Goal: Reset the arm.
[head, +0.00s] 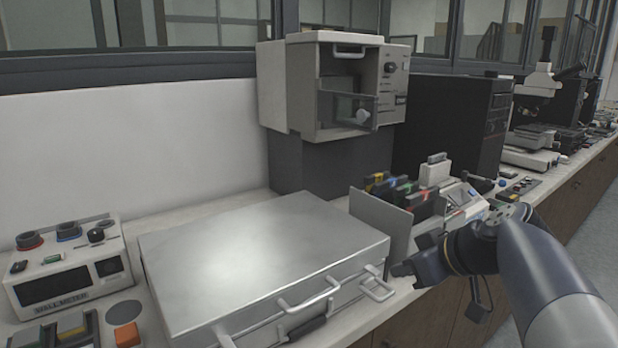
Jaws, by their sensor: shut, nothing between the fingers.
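My arm (548,265) reaches in from the lower right of the head view and bends over the front edge of the bench. My gripper (402,270) points left, close to the front right corner of the silver metal case. It is small and dark here; its fingers are shut and I see nothing held in them. I cannot tell whether it touches the case. The beige press unit (300,90) stands on a dark grey block at the back, with its small dark door (343,108) hanging in front of its opening.
The silver case (260,255), with handles at its front, covers much of the bench. A control box (70,268) stands at the left. A grey upright panel (380,225) and several coloured items stand behind my gripper. A black cabinet (445,125) and microscope (540,85) are farther right.

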